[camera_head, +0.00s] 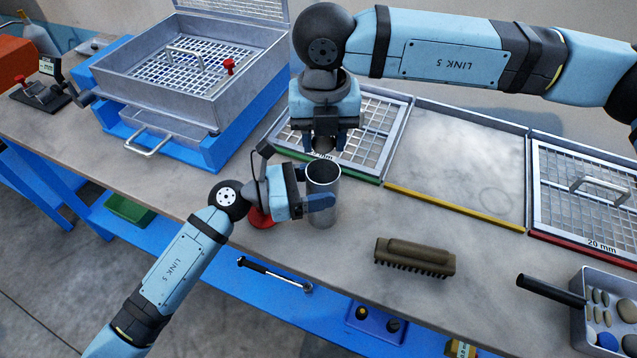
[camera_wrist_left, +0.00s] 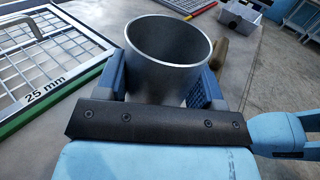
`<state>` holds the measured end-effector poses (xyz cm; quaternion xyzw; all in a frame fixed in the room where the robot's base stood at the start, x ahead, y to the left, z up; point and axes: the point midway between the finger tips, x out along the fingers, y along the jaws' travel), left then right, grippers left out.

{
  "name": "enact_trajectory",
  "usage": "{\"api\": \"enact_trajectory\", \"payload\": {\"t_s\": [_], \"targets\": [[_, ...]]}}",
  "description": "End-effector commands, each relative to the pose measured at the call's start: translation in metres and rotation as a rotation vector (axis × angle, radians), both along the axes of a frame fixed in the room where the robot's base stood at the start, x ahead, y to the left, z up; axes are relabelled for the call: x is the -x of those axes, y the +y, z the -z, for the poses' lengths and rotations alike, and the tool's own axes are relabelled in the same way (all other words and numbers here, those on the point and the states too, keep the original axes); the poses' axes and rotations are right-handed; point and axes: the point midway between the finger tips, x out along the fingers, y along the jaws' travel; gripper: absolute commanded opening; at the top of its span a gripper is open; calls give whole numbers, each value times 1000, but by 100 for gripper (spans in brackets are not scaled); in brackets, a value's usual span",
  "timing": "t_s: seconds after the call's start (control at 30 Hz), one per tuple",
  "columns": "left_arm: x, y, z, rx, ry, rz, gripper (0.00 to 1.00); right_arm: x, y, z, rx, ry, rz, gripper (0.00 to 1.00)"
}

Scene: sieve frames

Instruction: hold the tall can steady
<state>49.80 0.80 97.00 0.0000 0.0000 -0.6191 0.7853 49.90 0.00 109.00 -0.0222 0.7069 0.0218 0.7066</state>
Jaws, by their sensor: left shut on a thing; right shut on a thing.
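The tall can (camera_head: 321,182) is a grey metal cylinder with an open top, upright near the middle of the bench in the head view. My left gripper (camera_head: 319,200) is shut around its side. In the left wrist view the can (camera_wrist_left: 168,60) sits between both blue fingers, and its inside looks empty as far as it shows. My right gripper (camera_head: 324,143) points down just behind and above the can's mouth. It is shut on a small dark grey thing, mostly hidden between its fingers. The can's lower back is hidden.
A brush (camera_head: 415,257) lies front right. A sieve box (camera_head: 180,75) stands back left. A red object (camera_head: 262,218) is under my left wrist.

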Motion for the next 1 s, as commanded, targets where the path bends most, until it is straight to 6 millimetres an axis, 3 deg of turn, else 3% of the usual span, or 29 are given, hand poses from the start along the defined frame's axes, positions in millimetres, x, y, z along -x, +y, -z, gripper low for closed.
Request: {"api": "enact_trajectory", "payload": {"t_s": [0.33, 0.7, 0.73, 0.83, 1.0], "targets": [[0, 0, 0, 0, 0, 0, 5, 0, 0, 24, 0, 0, 0, 16], [0, 0, 0, 0, 0, 0, 5, 0, 0, 27, 0, 0, 0, 16], [0, 0, 0, 0, 0, 0, 5, 0, 0, 27, -1, 0, 0, 47], [0, 0, 0, 0, 0, 0, 5, 0, 0, 27, -1, 0, 0, 70], [0, 0, 0, 0, 0, 0, 5, 0, 0, 27, -1, 0, 0, 70]]}}
